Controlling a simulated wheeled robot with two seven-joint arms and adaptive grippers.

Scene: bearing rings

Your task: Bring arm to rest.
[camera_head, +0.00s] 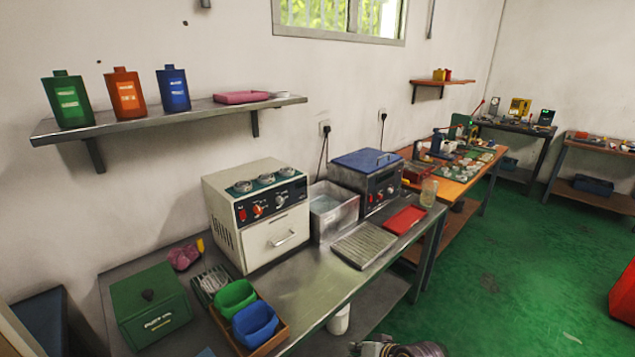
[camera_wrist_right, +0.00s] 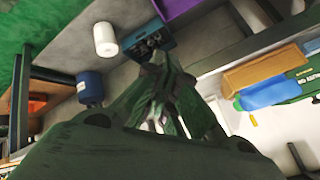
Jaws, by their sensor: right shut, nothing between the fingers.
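My right gripper (camera_wrist_right: 165,68) fills the middle of the right wrist view. Its green-grey fingers are drawn together, with nothing held between them. In that view it is seen against the lower side of a bench, clear of the objects around it. In the head view, a grey ringed part of what looks like my right arm just enters at the bottom edge, mostly cut off. My left gripper shows in neither view.
A metal workbench (camera_head: 290,290) holds a cream heater unit (camera_head: 262,215), a green box (camera_head: 150,308), green (camera_head: 235,297) and blue (camera_head: 255,324) bins, a slotted tray (camera_head: 363,244) and a red tray (camera_head: 405,219). A shelf (camera_head: 195,113) holds bottles. Green floor (camera_head: 490,270) right is largely open.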

